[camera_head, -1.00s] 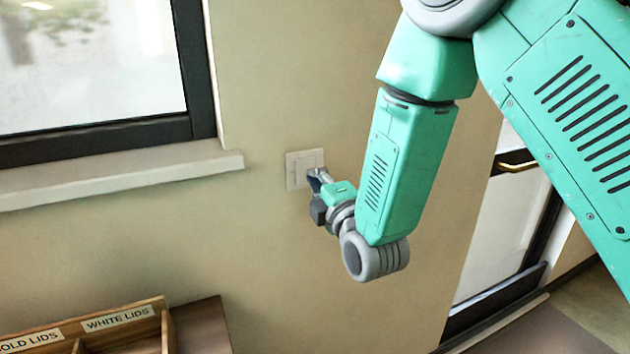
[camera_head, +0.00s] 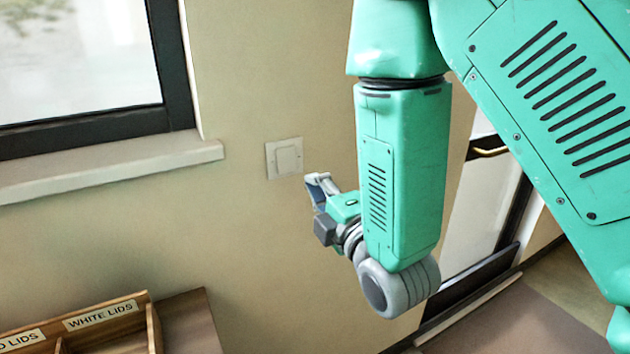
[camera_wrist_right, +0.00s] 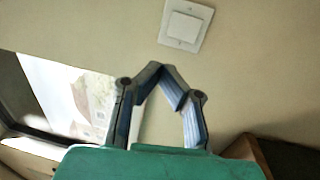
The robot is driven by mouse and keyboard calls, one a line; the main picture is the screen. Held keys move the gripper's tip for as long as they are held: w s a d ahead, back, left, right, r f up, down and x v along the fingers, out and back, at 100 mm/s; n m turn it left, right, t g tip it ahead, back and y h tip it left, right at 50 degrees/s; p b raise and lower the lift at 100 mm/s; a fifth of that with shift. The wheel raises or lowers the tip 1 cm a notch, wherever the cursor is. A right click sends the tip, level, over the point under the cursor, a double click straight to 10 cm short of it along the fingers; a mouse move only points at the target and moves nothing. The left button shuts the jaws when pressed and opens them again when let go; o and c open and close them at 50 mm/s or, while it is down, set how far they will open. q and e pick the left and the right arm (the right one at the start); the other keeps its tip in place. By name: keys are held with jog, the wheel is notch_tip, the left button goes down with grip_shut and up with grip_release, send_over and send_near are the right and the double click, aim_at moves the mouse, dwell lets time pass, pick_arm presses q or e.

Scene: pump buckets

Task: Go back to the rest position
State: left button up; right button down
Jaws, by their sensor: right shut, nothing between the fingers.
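My right gripper (camera_head: 318,186) is in front of the beige wall, just right of and a little below the white wall switch (camera_head: 285,158) in the head view. It is apart from the switch. In the right wrist view my right gripper (camera_wrist_right: 158,75) shows its fingers meeting at the tips, with nothing between them. The switch (camera_wrist_right: 186,25) lies beyond the fingertips there, at the top. My left gripper is not in either view.
A window with a dark frame (camera_head: 170,65) and a pale sill (camera_head: 110,170) is at the left. A wooden lid box (camera_head: 105,318) labelled "WHITE LIDS" stands at the lower left. A glazed door with a brass handle (camera_head: 488,152) is at the right.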

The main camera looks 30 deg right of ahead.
jog(key=s+f+m+g+b, duration=0.2)
jog(key=s+f+m+g, duration=0.1)
jog(key=f, duration=0.7)
jog(key=s+f+m+g+b, duration=0.1)
jog(key=s+f+m+g, duration=0.15)
jog(key=f, duration=0.65)
jog(key=s+f+m+g+b, duration=0.2)
jog(key=f+m+g, duration=0.15)
jog(key=f, duration=0.65)
jog(key=s+d+f+m+g+y+b, duration=0.1)
jog(key=s+f+m+g+b, duration=0.2)
jog(key=s+f+m+g, duration=0.5)
jog(key=s+f+g, duration=0.1)
jog(key=s+f, duration=0.9)
jog(key=s, duration=0.2)
jog(key=shift+s+f+g+b, duration=0.2)
jog(key=shift+f+g+b, duration=0.05)
jog(key=shift+g+b, duration=0.15)
